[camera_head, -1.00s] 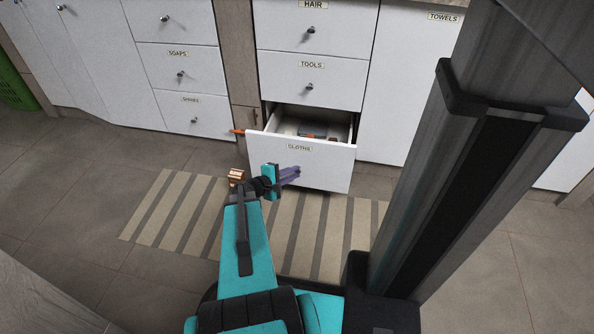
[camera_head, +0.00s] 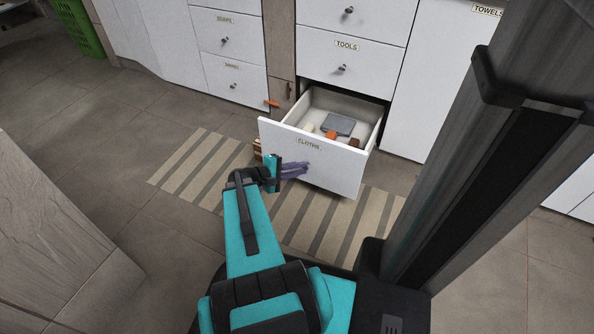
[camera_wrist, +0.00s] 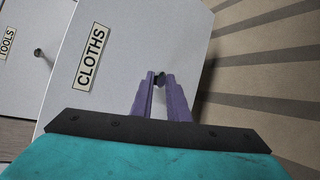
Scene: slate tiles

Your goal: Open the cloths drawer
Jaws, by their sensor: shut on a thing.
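The cloths drawer (camera_head: 330,176) is the bottom white drawer under the tools drawer, and it stands pulled well out. Its label reads CLOTHS in the wrist view (camera_wrist: 92,58). Inside lie a grey flat item (camera_head: 338,124) and several small orange, brown and pale things. My gripper (camera_head: 303,170) is at the drawer's front, and its purple fingers are shut on the dark round knob (camera_wrist: 159,79). The fingers hide part of the knob.
The tools drawer (camera_head: 366,69) above is closed. A striped rug (camera_head: 215,170) lies on the tiled floor below the drawer. A green basket (camera_head: 80,27) stands at the far left. An orange handle (camera_head: 272,103) sticks out left of the drawer.

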